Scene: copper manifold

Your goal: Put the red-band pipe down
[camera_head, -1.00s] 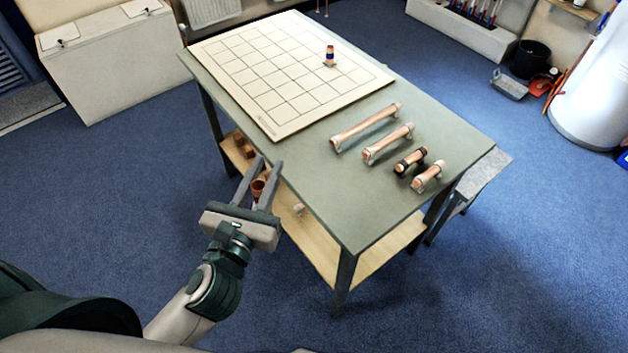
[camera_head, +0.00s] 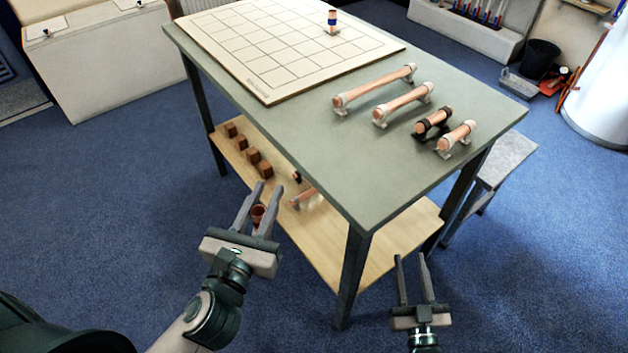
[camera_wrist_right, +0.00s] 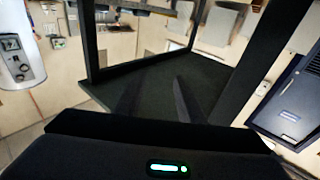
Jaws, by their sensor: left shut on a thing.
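My left gripper (camera_head: 258,195) is shut on a short upright copper pipe (camera_head: 258,212), held in front of the table's near left side, at about the lower shelf's edge in the picture. Only its open top end shows between the fingers; a red band cannot be made out. My right gripper (camera_head: 413,265) is open and empty, low in front of the table's right corner. In the right wrist view its fingers (camera_wrist_right: 157,98) stand apart with nothing between them. A short pipe with a blue band (camera_head: 332,20) stands upright on the gridded board (camera_head: 262,82).
The green-grey table top (camera_head: 385,185) carries several copper pipes (camera_head: 375,85) lying in clamps at its right. Its front part is clear. The wooden lower shelf (camera_head: 310,250) holds several brown blocks (camera_head: 252,156) and a copper piece (camera_head: 303,198). A grey stool (camera_head: 508,155) stands at right.

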